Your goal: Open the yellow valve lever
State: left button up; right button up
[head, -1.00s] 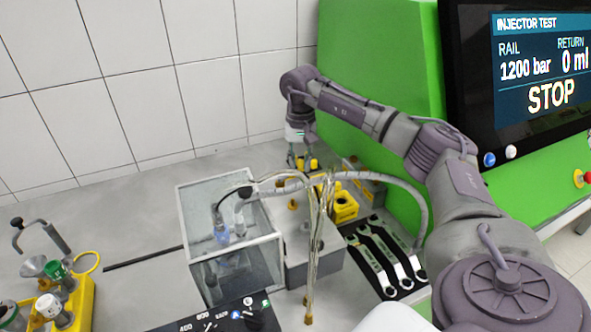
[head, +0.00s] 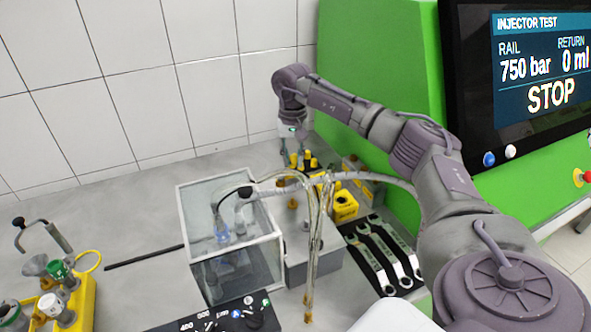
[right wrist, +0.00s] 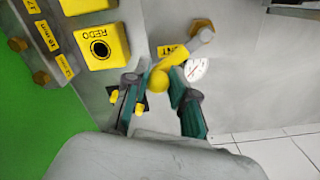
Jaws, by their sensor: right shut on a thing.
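The yellow valve lever (right wrist: 165,68) shows in the right wrist view as a yellow arm with a round yellow knob. In the head view my right gripper (head: 294,160) reaches down at the far end of the grey block, among small yellow parts. The lever is hard to make out there. My left gripper is not in view.
A pressure gauge (right wrist: 196,70) is beside the lever. A yellow block with a dark hole (right wrist: 101,47) is close by. A clear tank (head: 228,213), hoses and wrenches (head: 378,262) stand nearer. The screen (head: 530,70) reads 750 bar, 0 ml and STOP.

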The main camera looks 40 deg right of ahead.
jog(key=shift+a+f, duration=0.1)
jog(key=shift+f, duration=0.25)
jog(key=shift+w+a, duration=0.15)
jog(key=shift+w, duration=0.15)
jog(key=shift+o, duration=0.3)
jog(key=shift+w+a, duration=0.3)
jog(key=shift+w, duration=0.55)
jog(key=shift+p, duration=0.3)
jog(key=shift+w+a+r, duration=0.2)
jog(key=shift+w+r, duration=0.15)
jog(key=shift+w, duration=0.05)
jog(key=shift+w+a+r+p, duration=0.1)
jog(key=shift+w+a+p, duration=0.2)
jog(key=shift+p, duration=0.1)
jog(key=shift+c, duration=0.5)
jog(key=shift+w+a, duration=0.1)
jog(key=shift+a, duration=0.05)
